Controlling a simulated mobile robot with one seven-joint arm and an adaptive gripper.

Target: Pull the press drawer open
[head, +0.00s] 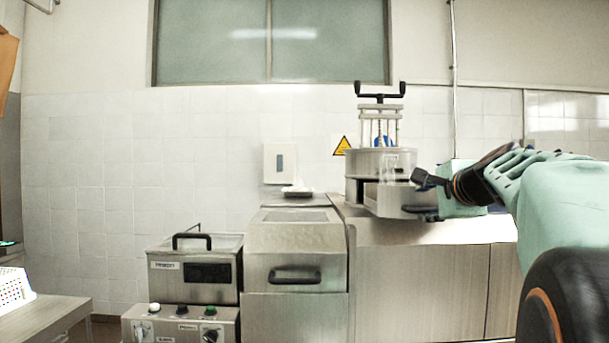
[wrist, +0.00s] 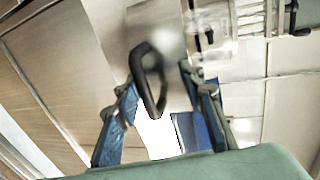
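The metal press (head: 372,164) stands on the counter, with a black T-shaped bar on top. Its drawer (head: 392,200) sticks out at the lower front, with a dark handle (head: 422,210) on its face. My gripper (head: 430,179) is beside the drawer front and comes in from the right. In the wrist view the handle is a black loop (wrist: 137,64) between the two blue-grey fingers of my gripper (wrist: 158,76). The fingers are spread apart, with gaps beside the loop. I cannot tell whether either finger touches it.
The counter (head: 430,232) runs beneath the press and my arm. A metal unit with a black handle (head: 296,238) and a fryer-like box (head: 195,268) stand to the left. A white perforated basket (head: 14,286) sits on a table at far left.

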